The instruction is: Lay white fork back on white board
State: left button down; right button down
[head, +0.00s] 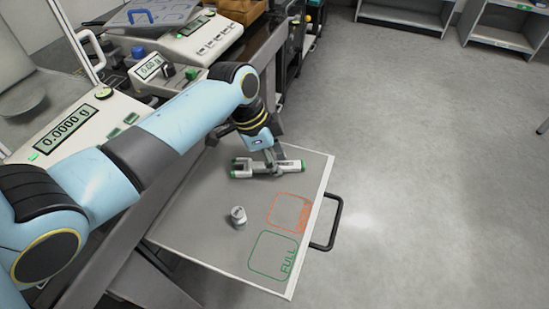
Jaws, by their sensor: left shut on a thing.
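The white fork (291,166) has green ends and two prongs at its left end. It is at the far part of the board, lying about level. My left gripper (270,166) comes down from above and is shut on the fork near its middle. I cannot tell whether the fork touches the board or is held just above it. The pale board (198,222) has a white edge, a green outline marked FULL and an orange outline; the fork is beyond both outlines. My right gripper is not in view.
A small grey metal weight (238,217) stands on the board, left of the outlines. A black handle (334,224) sticks out at the board's right edge. Balances with displays (68,128) stand on the table at left.

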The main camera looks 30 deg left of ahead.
aim_at(258, 165)
pick_arm(q)
jog(key=shift+f, duration=0.25)
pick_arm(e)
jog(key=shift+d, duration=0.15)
pick_arm(q)
jog(key=c, duration=1.1)
grip_release()
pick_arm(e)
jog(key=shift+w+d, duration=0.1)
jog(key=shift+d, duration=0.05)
pick_arm(q)
jog(key=p+v, duration=0.2)
jog(key=v, duration=1.1)
jog(key=shift+w+d+r, duration=0.1)
jog(key=shift+w+r, duration=0.05)
jog(key=shift+r, duration=0.05)
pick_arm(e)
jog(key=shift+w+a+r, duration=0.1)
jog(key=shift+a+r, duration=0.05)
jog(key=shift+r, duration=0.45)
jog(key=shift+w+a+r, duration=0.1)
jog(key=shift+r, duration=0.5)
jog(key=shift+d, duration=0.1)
